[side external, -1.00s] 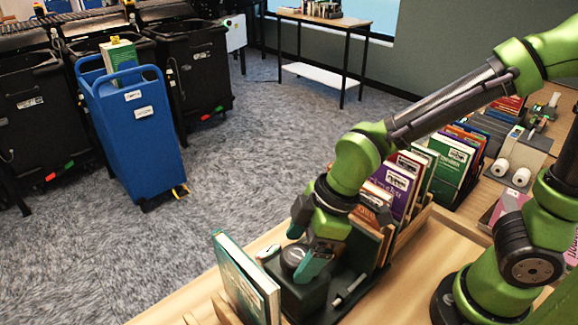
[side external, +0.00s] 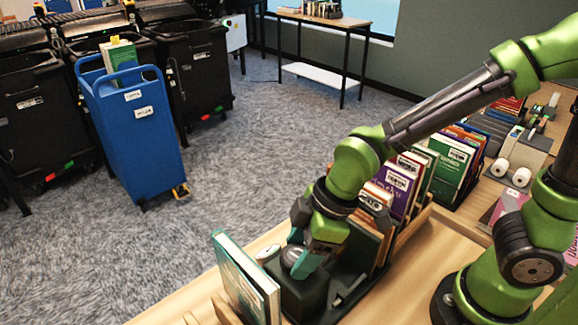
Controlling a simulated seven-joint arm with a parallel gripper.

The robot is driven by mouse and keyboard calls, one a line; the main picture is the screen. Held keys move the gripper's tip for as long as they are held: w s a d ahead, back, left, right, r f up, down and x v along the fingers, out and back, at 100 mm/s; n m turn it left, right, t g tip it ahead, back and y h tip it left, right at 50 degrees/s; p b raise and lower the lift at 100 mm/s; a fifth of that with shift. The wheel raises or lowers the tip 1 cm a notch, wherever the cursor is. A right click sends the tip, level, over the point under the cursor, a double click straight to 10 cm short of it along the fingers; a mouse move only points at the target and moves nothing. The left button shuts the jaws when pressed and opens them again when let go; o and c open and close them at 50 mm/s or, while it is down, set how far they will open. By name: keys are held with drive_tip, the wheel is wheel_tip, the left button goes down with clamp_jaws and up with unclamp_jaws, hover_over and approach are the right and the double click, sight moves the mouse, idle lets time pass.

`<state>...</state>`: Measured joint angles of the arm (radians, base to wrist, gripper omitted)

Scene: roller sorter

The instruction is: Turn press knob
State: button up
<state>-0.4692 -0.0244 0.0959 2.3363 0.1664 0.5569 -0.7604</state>
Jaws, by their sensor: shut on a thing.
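The press knob (side external: 291,255) is a dark round knob with a grey top on a dark green block-shaped press (side external: 302,294) on the wooden table. My gripper (side external: 299,258) points down over the press, with its teal fingers on either side of the knob. It is shut on the knob, and the near finger covers part of it. A dark lever-like piece (side external: 350,289) lies on the dark base to the right of the press.
A teal book (side external: 245,282) stands upright close in front of the press. A wooden rack of upright books (side external: 400,190) stands behind my gripper. A blue cart (side external: 135,125) and black bins (side external: 195,70) stand on the carpet. Bare table (side external: 415,265) lies to the right.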

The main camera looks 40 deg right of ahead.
drive_tip(key=shift+m, duration=0.3)
drive_tip(key=m, duration=0.2)
drive_tip(key=m+t+h, duration=0.1)
drive_tip(key=m, duration=0.1)
drive_tip(key=shift+s+a+m+h, duration=0.1)
drive_tip(key=shift+m+h, duration=0.2)
drive_tip(key=m+h, duration=0.1)
drive_tip(key=m, duration=0.1)
drive_tip(key=m+h, duration=0.1)
drive_tip(key=m, duration=0.2)
drive_tip(key=shift+a+t, duration=0.2)
drive_tip(key=shift+t, duration=0.2)
drive_tip(key=m+h, duration=0.2)
drive_tip(key=m, duration=0.3)
drive_tip(key=shift+a, duration=0.1)
drive_tip(key=m+g+h, duration=0.1)
drive_tip(key=m, duration=0.3)
drive_tip(key=shift+a+m, duration=0.1)
drive_tip(key=shift+m, duration=0.2)
drive_tip(key=shift+g, duration=0.3)
drive_tip(key=o, duration=1)
drive_tip(key=shift+o, duration=0.2)
